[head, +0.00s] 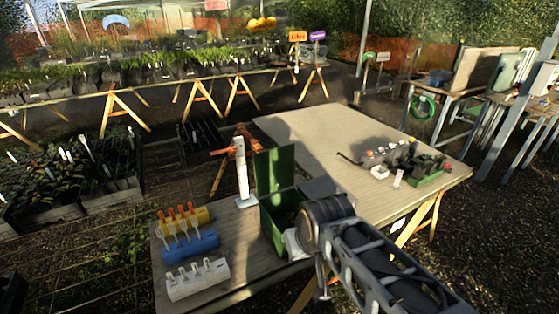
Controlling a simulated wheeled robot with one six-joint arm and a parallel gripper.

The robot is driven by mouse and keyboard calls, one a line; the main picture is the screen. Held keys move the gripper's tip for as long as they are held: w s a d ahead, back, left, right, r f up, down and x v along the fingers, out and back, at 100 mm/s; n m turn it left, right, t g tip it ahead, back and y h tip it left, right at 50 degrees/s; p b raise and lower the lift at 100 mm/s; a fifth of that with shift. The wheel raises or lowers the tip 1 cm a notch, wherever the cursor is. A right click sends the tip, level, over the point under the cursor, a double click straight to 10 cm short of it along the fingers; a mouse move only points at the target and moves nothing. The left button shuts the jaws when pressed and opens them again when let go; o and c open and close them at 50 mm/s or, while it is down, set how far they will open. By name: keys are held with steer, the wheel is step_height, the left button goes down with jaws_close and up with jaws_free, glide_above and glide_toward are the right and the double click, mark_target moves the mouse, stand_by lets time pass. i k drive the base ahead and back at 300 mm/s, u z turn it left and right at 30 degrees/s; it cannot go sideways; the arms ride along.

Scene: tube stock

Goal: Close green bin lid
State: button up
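The green bin (270,222) stands on the near part of the wooden table. Its green lid (275,170) stands upright at the bin's back left, so the bin is open. My arm comes in from the lower right, and its wrist covers the right side of the bin. My gripper's fingers cannot be made out behind the wrist. I cannot tell whether they touch the bin or the lid.
Yellow (183,218), blue (190,246) and white (197,279) tube racks stand left of the bin. A white post (241,170) with an orange bar stands behind it. Small items and a green tray (430,178) lie at the right. The table's middle (320,140) is clear.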

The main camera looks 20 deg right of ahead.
mark_target(274, 169)
steer(key=u, duration=0.05)
steer(key=k, duration=0.35)
steer(key=z, duration=1)
steer(key=i, duration=0.55)
steer(key=u, duration=1.25)
steer(key=i, duration=0.5)
steer(key=u, duration=0.05)
